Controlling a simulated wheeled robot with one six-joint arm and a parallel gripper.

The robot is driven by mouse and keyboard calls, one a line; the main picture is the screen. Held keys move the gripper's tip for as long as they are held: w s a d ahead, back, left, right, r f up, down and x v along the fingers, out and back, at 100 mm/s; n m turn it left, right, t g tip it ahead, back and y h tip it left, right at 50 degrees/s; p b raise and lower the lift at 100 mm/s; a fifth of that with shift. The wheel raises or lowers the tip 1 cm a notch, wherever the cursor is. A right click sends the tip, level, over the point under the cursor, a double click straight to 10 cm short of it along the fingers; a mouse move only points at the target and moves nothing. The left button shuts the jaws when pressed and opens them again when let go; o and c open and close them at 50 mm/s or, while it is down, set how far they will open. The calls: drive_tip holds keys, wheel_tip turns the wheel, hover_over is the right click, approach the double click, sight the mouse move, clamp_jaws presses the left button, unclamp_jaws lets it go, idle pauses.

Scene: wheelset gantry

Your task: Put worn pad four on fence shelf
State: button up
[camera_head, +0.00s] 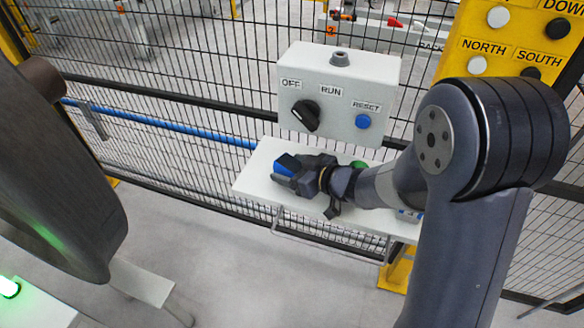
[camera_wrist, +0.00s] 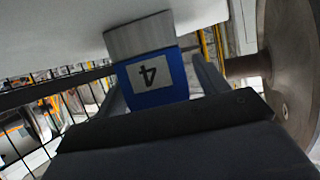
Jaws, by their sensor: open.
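The worn pad (camera_head: 286,164) is a blue block with a dark grey face. In the wrist view the pad (camera_wrist: 150,77) shows a label reading 4, upside down. It rests on or right at the white fence shelf (camera_head: 256,184), near its left end; the shelf (camera_wrist: 50,25) fills the top of the wrist view. My gripper (camera_head: 297,174) is low over the shelf with its open fingers on either side of the pad. Whether a finger touches the pad cannot be told.
A grey control box (camera_head: 340,95) with a black knob and blue button stands behind the shelf. A green item (camera_head: 359,164) and a blue-and-white item (camera_head: 408,215) are partly hidden by my arm. Wire fence runs behind. A large dark wheel (camera_head: 60,170) stands left.

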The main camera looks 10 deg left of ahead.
drive_tip(key=shift+d+r, duration=0.1)
drive_tip(key=shift+r, duration=0.15)
drive_tip(key=p+v, duration=0.2)
drive_tip(key=v, duration=0.9)
drive_tip(key=shift+s+d+r, duration=0.2)
drive_tip(key=shift+s+d, duration=0.05)
drive_tip(key=shift+d, duration=0.05)
